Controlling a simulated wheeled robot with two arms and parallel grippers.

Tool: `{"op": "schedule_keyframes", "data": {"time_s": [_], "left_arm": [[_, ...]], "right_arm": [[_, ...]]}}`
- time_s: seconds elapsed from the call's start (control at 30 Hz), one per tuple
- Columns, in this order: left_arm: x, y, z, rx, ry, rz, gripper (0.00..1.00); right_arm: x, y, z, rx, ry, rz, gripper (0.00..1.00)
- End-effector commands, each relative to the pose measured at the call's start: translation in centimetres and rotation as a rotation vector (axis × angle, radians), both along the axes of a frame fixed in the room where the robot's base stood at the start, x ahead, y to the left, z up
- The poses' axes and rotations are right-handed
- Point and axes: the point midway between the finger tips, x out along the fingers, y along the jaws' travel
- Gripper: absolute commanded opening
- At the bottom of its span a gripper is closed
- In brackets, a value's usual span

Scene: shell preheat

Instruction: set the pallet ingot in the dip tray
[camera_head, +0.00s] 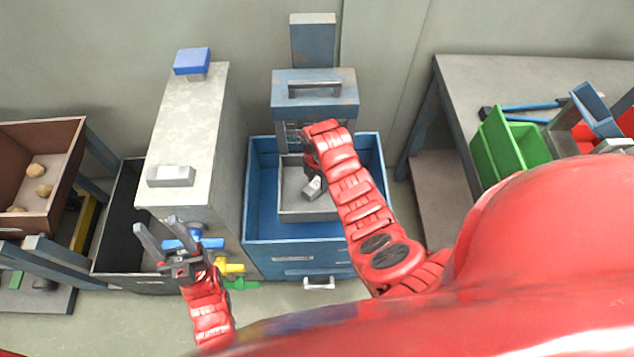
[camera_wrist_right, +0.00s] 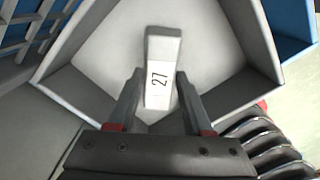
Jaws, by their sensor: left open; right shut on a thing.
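A pale grey ingot (camera_wrist_right: 163,55) with a white label reading 27 lies between the fingers of my right gripper (camera_wrist_right: 156,82). In the head view the ingot (camera_head: 314,188) is partly hidden by my right arm. My right gripper is shut on it, over the grey dip tray (camera_head: 292,182), whose floor and walls also show in the wrist view (camera_wrist_right: 112,38). I cannot tell whether the ingot touches the tray floor. My left gripper (camera_head: 158,228) is open and empty, in front of the tall grey block.
The tray sits inside a blue box (camera_head: 263,205) below a blue-grey unit with a handle (camera_head: 315,88). Another light ingot (camera_head: 171,176) lies on the tall grey block (camera_head: 190,115). A black bin (camera_head: 120,225) is left. Green bins (camera_head: 507,145) stand on the right table.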

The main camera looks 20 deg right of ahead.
Motion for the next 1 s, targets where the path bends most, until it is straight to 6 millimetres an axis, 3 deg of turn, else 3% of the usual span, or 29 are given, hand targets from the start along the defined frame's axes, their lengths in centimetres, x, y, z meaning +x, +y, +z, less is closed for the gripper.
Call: {"op": "schedule_keyframes", "data": {"time_s": [0.2, 0.63, 0.67, 0.8, 1.0], "left_arm": [[0.0, 0.0, 0.5, 0.0, 0.0, 0.0, 0.5], [0.0, 0.0, -0.2, 0.0, 0.0, 0.0, 0.5], [0.0, 0.0, 0.0, 0.0, 0.0, 0.0, 0.5], [0.0, 0.0, 0.1, 0.0, 0.0, 0.0, 0.5], [0.0, 0.0, 0.1, 0.0, 0.0, 0.0, 0.5]], "right_arm": [[0.0, 0.0, -1.9, 0.0, 0.002, 0.0, 0.0], [0.1, 0.0, -2.6, 0.0, -0.001, 0.0, 0.0], [0.0, 0.0, -2.4, -0.001, 0.0, 0.0, 0.56], [0.0, 0.0, -2.4, -0.001, 0.0, 0.0, 0.8], [0.0, 0.0, -2.4, -0.001, 0.0, 0.0, 0.8]]}}
